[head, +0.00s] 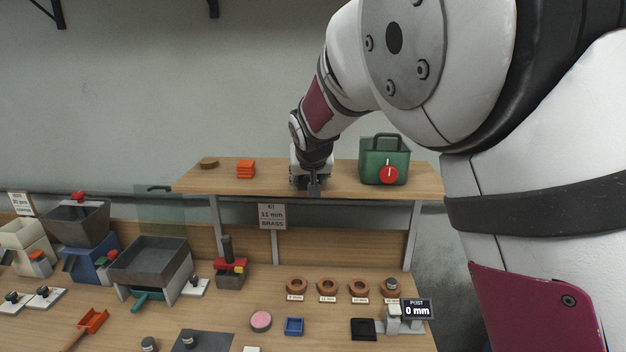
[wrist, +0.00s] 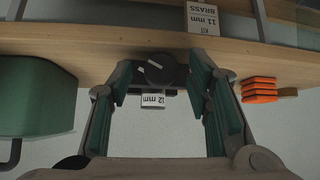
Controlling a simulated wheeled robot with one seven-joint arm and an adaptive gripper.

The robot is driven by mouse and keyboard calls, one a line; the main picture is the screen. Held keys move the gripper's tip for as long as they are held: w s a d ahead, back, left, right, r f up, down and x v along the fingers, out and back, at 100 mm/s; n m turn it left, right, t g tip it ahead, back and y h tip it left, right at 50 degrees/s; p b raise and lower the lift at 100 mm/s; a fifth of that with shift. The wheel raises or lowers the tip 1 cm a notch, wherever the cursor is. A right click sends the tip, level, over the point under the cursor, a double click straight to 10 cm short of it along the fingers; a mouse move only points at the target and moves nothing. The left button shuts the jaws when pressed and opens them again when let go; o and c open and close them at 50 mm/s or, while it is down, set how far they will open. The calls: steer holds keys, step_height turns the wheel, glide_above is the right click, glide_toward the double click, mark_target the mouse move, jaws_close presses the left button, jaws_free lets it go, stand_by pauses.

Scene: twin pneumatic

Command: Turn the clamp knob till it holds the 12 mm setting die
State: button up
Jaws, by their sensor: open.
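A round dark clamp knob (wrist: 160,70) with a white pointer mark shows in the wrist view, at the shelf's edge. A white label (wrist: 153,101) reading 12 mm sits by it, upside down in this view. The die itself I cannot make out. My gripper (wrist: 161,78) is open, with one green-padded finger on each side of the knob. The left finger looks close to the knob and a small gap shows at the right one. In the head view my gripper (head: 313,187) is at the shelf's front edge and hides the knob.
The wooden shelf (head: 270,184) holds orange blocks (head: 246,169) to the left and a green box (head: 385,160) with a red dial to the right. A KIT 11 mm BRASS sign (head: 272,216) hangs below. Several brown rings (head: 328,285) and a POST 0 mm display (head: 416,308) are on the bench.

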steer(key=shift+w+f, duration=0.15)
jaws_close()
steer(key=shift+w+d+f+m+y+b, duration=0.1)
steer(key=shift+w+m+y+b, duration=0.2)
steer(key=shift+b, duration=0.35)
steer(key=shift+d+f+m+y+b, duration=0.1)
steer(key=shift+y+b, duration=0.3)
steer(key=shift+b, duration=0.2)
steer(key=shift+s+r+y+b, duration=0.15)
steer(key=shift+y+b, duration=0.25)
steer(key=shift+b, duration=0.5)
steer(key=shift+s+a, duration=0.1)
jaws_free()
